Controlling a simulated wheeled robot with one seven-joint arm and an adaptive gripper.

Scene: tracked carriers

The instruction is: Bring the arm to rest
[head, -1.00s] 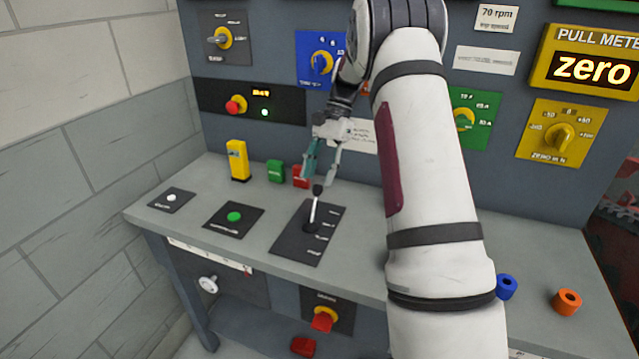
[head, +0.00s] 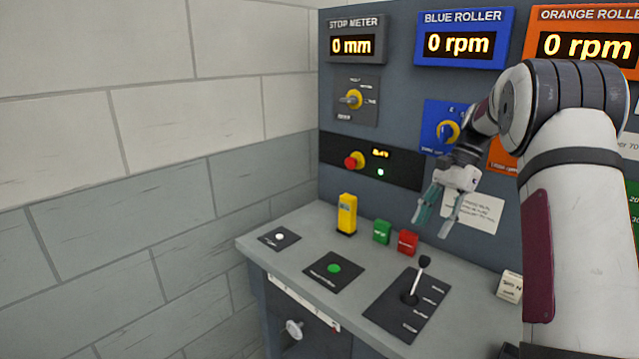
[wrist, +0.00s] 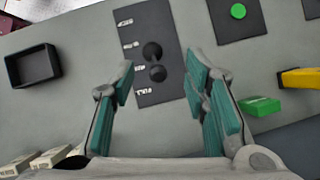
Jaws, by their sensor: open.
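My gripper (head: 436,222) is open and empty, with teal finger pads. In the head view it hangs in the air above the back of the desk, in front of the panel. The black-knobbed lever (head: 424,262) stands on its dark plate in front of and below the fingers, apart from them. In the wrist view my gripper (wrist: 168,95) has its fingers spread wide, and the lever's knob (wrist: 152,50) shows beyond the gap between them. My arm reaches in from the right of the head view.
A yellow block (head: 347,214), a green block (head: 381,231) and a red block (head: 407,242) stand at the desk's back. A green button (head: 334,268) and a white button (head: 280,237) lie left. A black tray (wrist: 33,66) shows in the wrist view. The displays read zero.

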